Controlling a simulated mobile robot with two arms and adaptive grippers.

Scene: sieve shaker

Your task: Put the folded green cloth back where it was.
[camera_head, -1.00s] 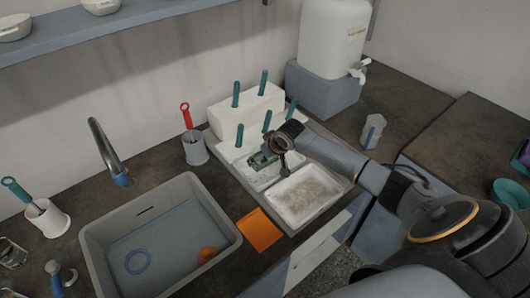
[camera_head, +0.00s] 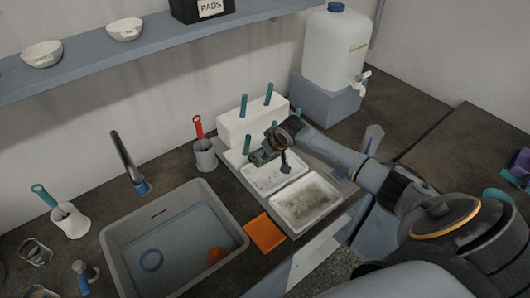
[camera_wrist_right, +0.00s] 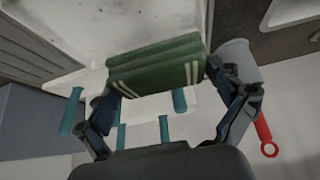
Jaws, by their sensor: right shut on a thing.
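The folded green cloth (camera_wrist_right: 155,68), with pale stripes near its edges, is between the fingers of my right gripper (camera_wrist_right: 163,78) in the right wrist view. The gripper is shut on it. In the head view my right gripper (camera_head: 268,155) is small, and the green cloth (camera_head: 260,157) shows at the back edge of the rear white tray (camera_head: 268,182), in front of the white peg block (camera_head: 240,131). The cloth appears raised over the tray; the exact gap is hard to tell. My left gripper is not in view.
A front tray with grainy contents (camera_head: 306,203), an orange cloth (camera_head: 264,232) and a grey sink (camera_head: 122,240) lie nearby. Teal pegs (camera_head: 246,146) stand up close to the gripper. A cup with a red-handled tool (camera_head: 205,156) is to the left.

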